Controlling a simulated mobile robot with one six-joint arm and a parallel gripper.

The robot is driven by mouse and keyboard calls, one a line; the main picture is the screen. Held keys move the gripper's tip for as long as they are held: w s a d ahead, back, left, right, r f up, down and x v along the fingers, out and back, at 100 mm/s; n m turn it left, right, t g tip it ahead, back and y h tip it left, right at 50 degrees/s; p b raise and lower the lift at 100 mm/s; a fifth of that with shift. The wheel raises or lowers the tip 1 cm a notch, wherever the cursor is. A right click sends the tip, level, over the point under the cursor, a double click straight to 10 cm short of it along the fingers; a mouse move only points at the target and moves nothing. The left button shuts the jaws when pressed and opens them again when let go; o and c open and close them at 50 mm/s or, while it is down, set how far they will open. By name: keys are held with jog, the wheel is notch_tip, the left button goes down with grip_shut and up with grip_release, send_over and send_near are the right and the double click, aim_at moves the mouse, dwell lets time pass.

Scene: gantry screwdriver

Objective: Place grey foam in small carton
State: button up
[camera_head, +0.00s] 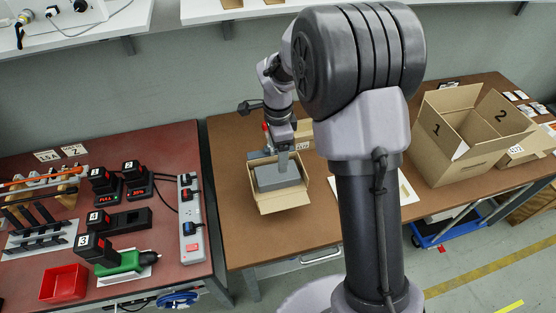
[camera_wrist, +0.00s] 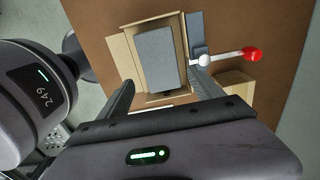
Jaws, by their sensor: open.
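The grey foam (camera_head: 278,177) is a flat grey block lying in the opening of the small carton (camera_head: 284,202), an open brown box on the brown table. In the wrist view the foam (camera_wrist: 157,58) lies inside the carton (camera_wrist: 124,57), with the carton's flaps spread around it. My gripper (camera_head: 284,158) is right above the foam. In the wrist view my gripper (camera_wrist: 160,84) is open, with one finger on each side of the foam's near end. How deep the foam sits in the carton is hard to tell.
A large open carton (camera_head: 462,150) stands at the right of the table (camera_head: 232,150). A lever with a red knob (camera_wrist: 251,54) is close beside the small carton. On the left, a red bench (camera_head: 30,190) holds batteries, a green screwdriver (camera_head: 122,264), a red bin (camera_head: 64,284) and a power strip (camera_head: 190,230).

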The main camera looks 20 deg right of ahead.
jog(key=s+a+r+n+t, duration=0.15)
jog(key=s+r+n, duration=0.5)
jog(key=r, duration=0.85)
jog(key=s+a+r+n+t+y, duration=0.1)
jog(key=s+r+n+t, duration=0.1)
jog(key=s, duration=0.7)
jog(key=s+a+r+n+t+y, duration=0.1)
jog(key=s+r+n+t, duration=0.1)
jog(key=s+n, duration=0.3)
jog(key=s, duration=0.4)
jog(key=shift+s+a+r, duration=0.15)
jog(key=shift+s+a, duration=0.05)
jog(key=shift+s, duration=0.1)
